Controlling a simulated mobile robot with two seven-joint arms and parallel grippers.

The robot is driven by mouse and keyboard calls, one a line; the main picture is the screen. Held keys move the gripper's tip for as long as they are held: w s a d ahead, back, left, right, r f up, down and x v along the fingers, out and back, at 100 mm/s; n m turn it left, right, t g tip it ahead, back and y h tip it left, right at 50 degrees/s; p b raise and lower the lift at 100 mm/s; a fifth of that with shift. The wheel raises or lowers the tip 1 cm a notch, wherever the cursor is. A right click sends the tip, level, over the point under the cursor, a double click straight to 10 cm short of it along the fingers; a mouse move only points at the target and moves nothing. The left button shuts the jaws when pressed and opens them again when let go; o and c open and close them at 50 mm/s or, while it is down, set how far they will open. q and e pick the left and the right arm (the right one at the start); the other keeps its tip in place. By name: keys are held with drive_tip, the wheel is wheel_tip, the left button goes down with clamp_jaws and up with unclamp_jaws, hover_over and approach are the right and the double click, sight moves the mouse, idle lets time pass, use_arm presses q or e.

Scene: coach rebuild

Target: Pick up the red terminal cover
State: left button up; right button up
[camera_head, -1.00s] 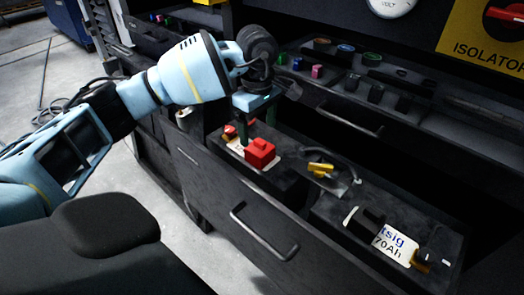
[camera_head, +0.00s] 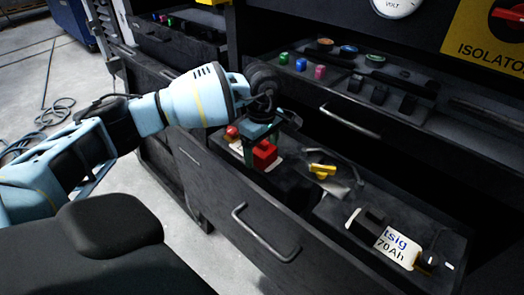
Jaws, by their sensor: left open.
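The red terminal cover (camera_head: 265,154) is a small red block on top of the left battery in the open drawer. My left gripper (camera_head: 258,155) is open, pointing down directly over the cover, with its fingers low beside it. One finger shows on the left of the cover; the other is partly hidden, so I cannot tell whether they touch it. A smaller red piece (camera_head: 232,131) lies just left of the gripper. My right gripper is not in view.
A yellow clip (camera_head: 322,170) and a looped cable lie in the middle of the drawer. A labelled battery (camera_head: 395,243) with a black cover stands at right. A shelf behind holds several coloured caps and black blocks. The drawer handle (camera_head: 264,235) sticks out in front.

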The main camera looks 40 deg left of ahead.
use_arm(q)
drive_tip(key=c, duration=1.1)
drive_tip(key=shift+o, duration=0.2)
drive_tip(key=shift+r, duration=0.1)
wheel_tip(320, 180, up, 10)
